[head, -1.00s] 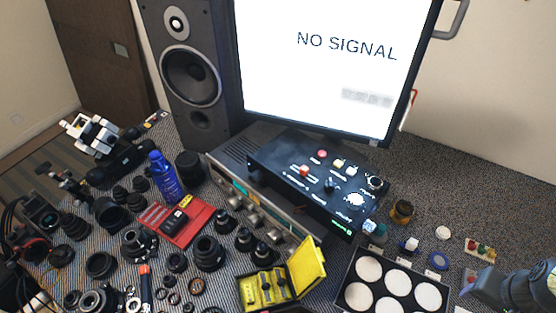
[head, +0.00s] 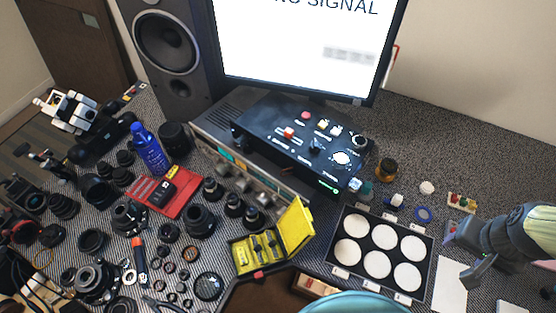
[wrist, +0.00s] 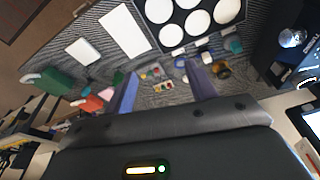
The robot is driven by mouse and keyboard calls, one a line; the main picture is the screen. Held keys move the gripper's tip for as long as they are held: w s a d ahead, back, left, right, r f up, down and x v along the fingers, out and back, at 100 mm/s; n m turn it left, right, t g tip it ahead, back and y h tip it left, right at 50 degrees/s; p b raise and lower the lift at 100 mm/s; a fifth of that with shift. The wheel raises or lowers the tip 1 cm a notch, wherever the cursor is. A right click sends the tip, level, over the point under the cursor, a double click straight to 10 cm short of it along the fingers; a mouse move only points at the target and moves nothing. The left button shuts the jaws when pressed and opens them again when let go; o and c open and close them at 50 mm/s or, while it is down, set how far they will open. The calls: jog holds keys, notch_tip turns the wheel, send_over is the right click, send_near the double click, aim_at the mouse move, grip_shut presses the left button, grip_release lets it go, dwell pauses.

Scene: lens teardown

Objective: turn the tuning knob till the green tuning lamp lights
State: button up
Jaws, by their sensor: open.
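The black control box (head: 285,140) stands behind the middle of the table. Its top carries a black knob (head: 316,146), a white round dial (head: 342,158), a red button (head: 305,115) and several small switches. I cannot read which knob is the tuning one. A small green glow (head: 328,185) shows on the front edge; I cannot tell whether it is the tuning lamp. Part of the box appears at the right of the wrist view (wrist: 272,58). My gripper (head: 463,250) is open and empty, over the table's right side, well apart from the box. Its fingers show in the wrist view (wrist: 160,75).
A silver receiver (head: 225,155) lies beside the box, before the monitor (head: 300,50). A tray of white discs (head: 338,238) and an open yellow case (head: 285,233) stand in front. Small jars and blocks (head: 462,202) lie between box and gripper. Lens parts crowd the left.

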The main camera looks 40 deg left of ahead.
aim_at(354, 186)
jog(key=s+a+f+m+g+y, duration=0.1)
jog(key=a+f+m+g+y, duration=0.4)
jog(key=f+m+g+y, duration=0.35)
jog(key=w+a+f+m+t+y, duration=0.2)
jog(key=w+f+m+t+y, duration=0.2)
jog(key=w+m+y, duration=0.4)
jog(key=shift+w+a+m+t+y, duration=0.35)
jog(key=shift+m+t+y, duration=0.4)
jog(key=shift+m, duration=0.3)
jog(key=a+p, duration=0.4)
jog(key=a, duration=1.3)
jog(key=shift+s+a, duration=0.2)
